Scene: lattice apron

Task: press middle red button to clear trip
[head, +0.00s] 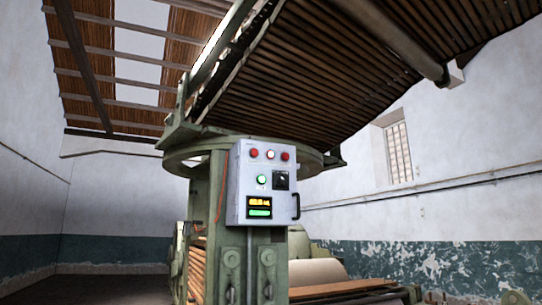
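A light grey control box (265,183) is mounted on the front of a green machine column in the middle of the head view. Its top row has a left red button (254,153), a middle button (270,154) that looks bright and whitish with a red rim, and a right red button (285,156). Below them are a lit green button (261,179), a black switch (281,180), an orange display (259,202) and a green display below it. Neither of my grippers is in view.
The green machine column (208,215) carries a large slatted apron (320,75) sloping overhead. A pale roller (318,272) and wooden slats lie low behind the box. A dark handle (296,206) sticks out on the box's right side. Open floor (95,285) shows at the left.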

